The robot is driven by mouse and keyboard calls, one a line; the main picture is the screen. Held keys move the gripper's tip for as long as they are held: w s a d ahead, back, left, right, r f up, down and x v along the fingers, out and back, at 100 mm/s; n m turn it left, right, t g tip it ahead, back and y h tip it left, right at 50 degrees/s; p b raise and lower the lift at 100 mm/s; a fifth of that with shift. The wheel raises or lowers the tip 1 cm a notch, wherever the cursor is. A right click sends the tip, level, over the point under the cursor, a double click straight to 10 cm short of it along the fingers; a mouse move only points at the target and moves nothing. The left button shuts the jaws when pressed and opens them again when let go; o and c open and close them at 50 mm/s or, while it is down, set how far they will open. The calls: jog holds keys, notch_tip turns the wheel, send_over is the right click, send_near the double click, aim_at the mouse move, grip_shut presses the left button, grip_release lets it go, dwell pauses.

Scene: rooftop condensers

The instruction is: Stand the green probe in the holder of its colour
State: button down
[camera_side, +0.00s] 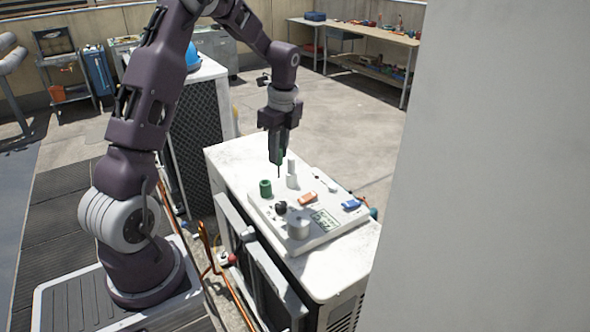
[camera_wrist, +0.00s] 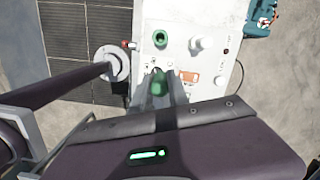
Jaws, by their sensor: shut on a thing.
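The green probe (camera_side: 281,156) hangs roughly upright in my gripper (camera_side: 276,153), its thin dark tip pointing down above the panel. In the wrist view the green probe (camera_wrist: 157,83) shows between the fingers of my gripper (camera_wrist: 160,92), which is shut on it. The green holder (camera_side: 265,188) is a short green cylinder on the panel, left of the probe and apart from it in the side view. In the wrist view the green holder (camera_wrist: 160,39) has a dark round opening and lies beyond the fingertips. The exact height of the tip is hard to tell.
A white holder (camera_side: 292,180) stands close to the probe, on a pale panel (camera_side: 262,212). A large grey wall (camera_side: 490,180) fills the right of the side view.

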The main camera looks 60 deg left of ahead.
jog(key=s+a+f+n, duration=0.1)
jog(key=a+f+n, duration=0.1)
jog(key=a+f, duration=0.2)
jog(key=shift+a+f, duration=0.25)
jog(key=shift+a, duration=1.05)
jog(key=shift+s+f, duration=0.1)
jog(key=shift+f, duration=2.3)
dwell(0.7)
jog(key=c, duration=1.2)
grip_release()
jog(key=r, duration=0.7)
jog(key=shift+w+d, duration=0.25)
jog(key=shift+d, duration=0.15)
